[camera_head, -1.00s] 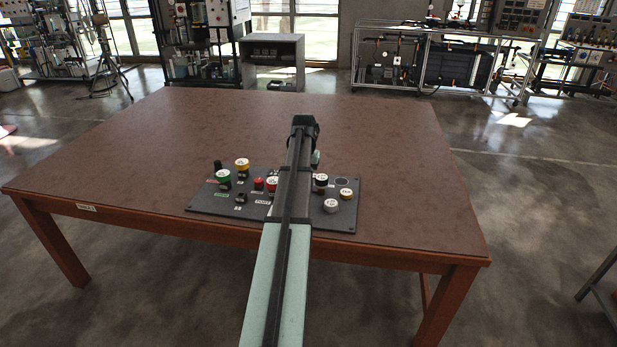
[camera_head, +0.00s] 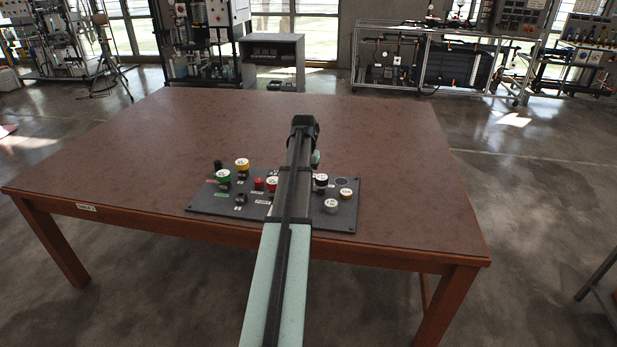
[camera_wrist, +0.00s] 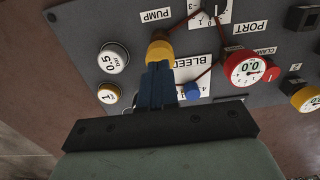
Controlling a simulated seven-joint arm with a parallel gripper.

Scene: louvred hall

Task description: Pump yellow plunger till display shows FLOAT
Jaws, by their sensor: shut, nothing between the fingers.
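In the wrist view, the yellow plunger (camera_wrist: 160,49) stands on the dark panel next to a PUMP label. My gripper (camera_wrist: 157,68) is shut and empty, with its blue fingertips right at the plunger, overlapping its near side. I cannot tell whether they press on it. In the head view my arm hides the plunger and the fingertips. A white scale plate (camera_wrist: 209,10) with dark markings shows at the top of the wrist view, cut off by the edge. I see no display reading FLOAT.
The panel (camera_head: 205,203) lies near the table's front edge (camera_head: 150,215). In the wrist view, a red-rimmed gauge (camera_wrist: 250,68) reading 0.0, a blue button (camera_wrist: 192,92) and two white-topped caps (camera_wrist: 113,60) surround the plunger. The table beyond the panel is clear.

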